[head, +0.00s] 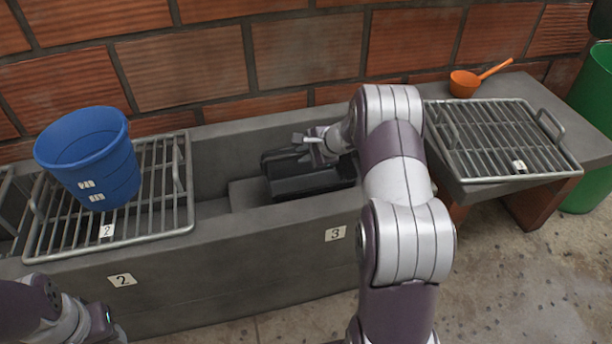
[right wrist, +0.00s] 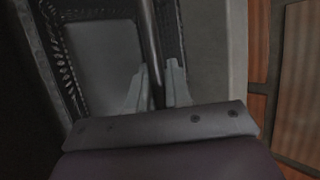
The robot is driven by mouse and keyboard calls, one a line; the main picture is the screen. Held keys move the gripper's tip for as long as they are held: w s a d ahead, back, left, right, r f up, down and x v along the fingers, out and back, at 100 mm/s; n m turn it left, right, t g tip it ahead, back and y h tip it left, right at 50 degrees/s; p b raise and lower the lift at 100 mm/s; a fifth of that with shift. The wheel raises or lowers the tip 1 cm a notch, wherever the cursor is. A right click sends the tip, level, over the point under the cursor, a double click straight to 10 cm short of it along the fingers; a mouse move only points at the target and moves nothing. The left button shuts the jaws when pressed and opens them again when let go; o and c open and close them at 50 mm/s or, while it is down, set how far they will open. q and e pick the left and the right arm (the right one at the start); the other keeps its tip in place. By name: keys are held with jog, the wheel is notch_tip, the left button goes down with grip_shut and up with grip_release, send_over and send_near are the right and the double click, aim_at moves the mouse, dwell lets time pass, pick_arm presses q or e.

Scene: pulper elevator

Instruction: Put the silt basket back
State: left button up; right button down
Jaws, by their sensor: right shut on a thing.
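The silt basket (head: 305,178) is a dark, box-shaped basket inside the open trough bay, to the right of a grey step in it. My right gripper (head: 318,145) reaches over the bay from above and is shut on the basket's handle. In the right wrist view the dark handle bar (right wrist: 150,50) runs between the two pale fingers (right wrist: 158,90), with the basket's perforated wall (right wrist: 60,55) to the left. I cannot tell whether the basket touches the trough floor. My left gripper (head: 112,330) shows only partly at the lower left edge, away from the trough.
A grate (head: 170,215) numbered 2 covers the left bay, with a blue bucket (head: 92,165) on it. Another grate (head: 500,150) lies on the right-hand slab, near an orange scoop (head: 464,84). The concrete trough wall (head: 230,260) stands in front; a green bin (head: 596,110) stands far right.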

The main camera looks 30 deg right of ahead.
jog(key=shift+f+b, duration=0.95)
jog(key=shift+f, duration=1)
jog(key=c, duration=1.1)
grip_release()
jog(key=shift+o, duration=0.2)
